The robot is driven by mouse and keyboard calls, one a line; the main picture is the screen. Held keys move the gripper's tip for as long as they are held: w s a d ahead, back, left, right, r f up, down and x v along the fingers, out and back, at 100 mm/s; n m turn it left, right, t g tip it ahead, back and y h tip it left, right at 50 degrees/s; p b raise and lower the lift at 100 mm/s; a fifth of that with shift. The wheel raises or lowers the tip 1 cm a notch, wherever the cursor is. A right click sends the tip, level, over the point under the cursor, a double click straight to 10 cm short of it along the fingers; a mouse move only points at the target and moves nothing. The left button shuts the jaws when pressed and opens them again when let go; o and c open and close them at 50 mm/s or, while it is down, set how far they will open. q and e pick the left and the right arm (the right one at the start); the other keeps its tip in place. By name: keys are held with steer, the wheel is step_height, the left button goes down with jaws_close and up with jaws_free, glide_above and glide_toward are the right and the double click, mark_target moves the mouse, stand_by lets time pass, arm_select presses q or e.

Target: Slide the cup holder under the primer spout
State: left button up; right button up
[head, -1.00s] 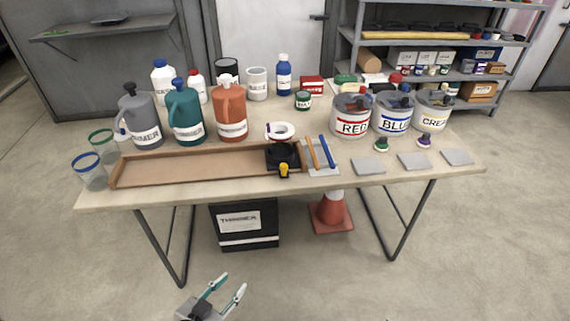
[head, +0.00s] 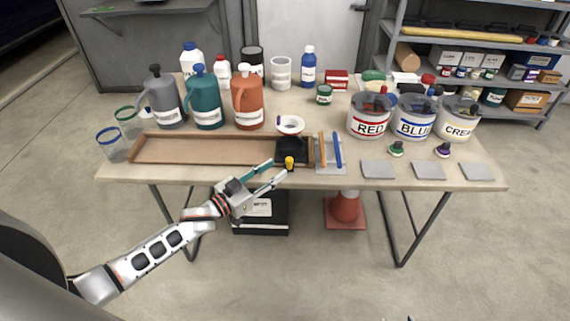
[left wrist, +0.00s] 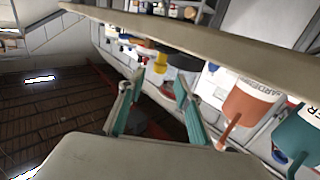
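The black cup holder (head: 291,148) sits at the right end of a long shallow wooden tray (head: 205,150). Its yellow knob (head: 290,162) sticks out at the front and also shows in the left wrist view (left wrist: 160,60). My left gripper (head: 278,168) is open and empty. Its fingertips are just in front of the table edge, close to the knob and apart from it. Three jugs stand behind the tray: grey (head: 165,102), teal (head: 203,102) and orange (head: 247,106). The orange label reads HARDENER; I cannot read which jug is primer.
A white funnel-like ring (head: 290,125) stands just behind the holder. An orange and a blue stick lie on a grey pad (head: 330,165) to its right. RED (head: 369,118), BLUE and CREAM tins stand farther right. Clear cups (head: 110,143) are at the left end. The floor in front is open.

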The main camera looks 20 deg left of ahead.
mark_target(287, 162)
arm_select(q)
steer(key=shift+x, duration=2.35)
jaws_close()
